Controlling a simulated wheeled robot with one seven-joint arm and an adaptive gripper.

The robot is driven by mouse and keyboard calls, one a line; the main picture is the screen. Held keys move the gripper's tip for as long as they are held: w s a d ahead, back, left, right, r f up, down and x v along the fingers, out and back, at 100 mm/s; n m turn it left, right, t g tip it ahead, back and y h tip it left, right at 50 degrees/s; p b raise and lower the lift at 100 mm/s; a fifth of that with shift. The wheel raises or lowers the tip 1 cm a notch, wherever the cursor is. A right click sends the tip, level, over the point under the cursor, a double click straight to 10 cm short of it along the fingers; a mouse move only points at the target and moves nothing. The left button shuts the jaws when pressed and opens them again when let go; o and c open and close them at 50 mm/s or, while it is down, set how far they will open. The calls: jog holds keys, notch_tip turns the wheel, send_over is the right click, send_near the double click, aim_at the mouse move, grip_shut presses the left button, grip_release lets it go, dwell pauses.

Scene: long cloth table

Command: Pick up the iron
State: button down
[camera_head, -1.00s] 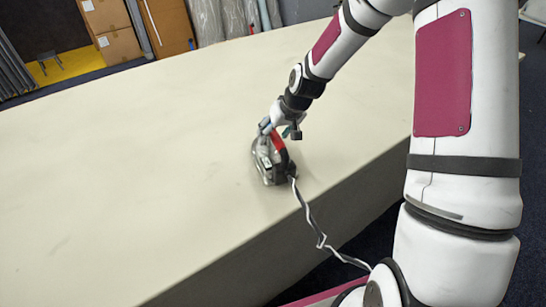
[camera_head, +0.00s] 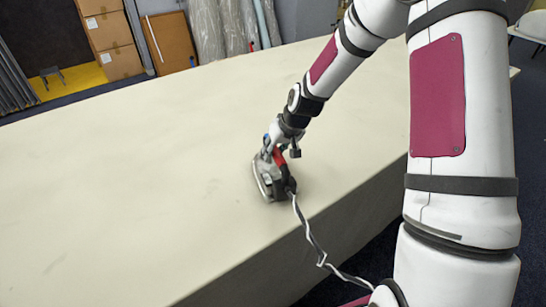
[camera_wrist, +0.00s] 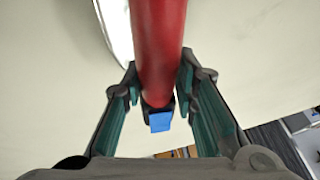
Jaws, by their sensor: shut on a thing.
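The iron (camera_head: 264,182) is a grey and black body with a bright metal soleplate and a red handle (camera_wrist: 157,45). It is at the table's near right edge in the head view, looking tilted, with its soleplate side toward the left. I cannot tell whether it touches the cloth. My gripper (camera_head: 279,150) is at the handle. In the wrist view its two green-padded fingers (camera_wrist: 158,100) are on either side of the red handle, shut on it. Part of the soleplate shows at the upper left there. A grey and white cord (camera_head: 316,248) runs from the iron down past the table edge.
The long cream cloth table (camera_head: 110,190) is clear to the left and behind the iron. Its near edge drops off just right of the iron. Cardboard boxes (camera_head: 118,55), a brown board (camera_head: 168,42) and wrapped rolls (camera_head: 215,30) stand beyond the far edge.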

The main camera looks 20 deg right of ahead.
jog(key=shift+w+r, duration=0.1)
jog(key=shift+r, duration=1.5)
jog(key=shift+a+r+b, duration=0.1)
jog(key=shift+r+b, duration=0.1)
jog(key=shift+b, duration=0.1)
jog(key=s+a, duration=0.4)
jog(key=s, duration=0.3)
jog(key=s+a+r, duration=0.1)
jog(key=s+a, duration=0.3)
jog(key=s, duration=0.3)
jog(key=shift+r, duration=0.2)
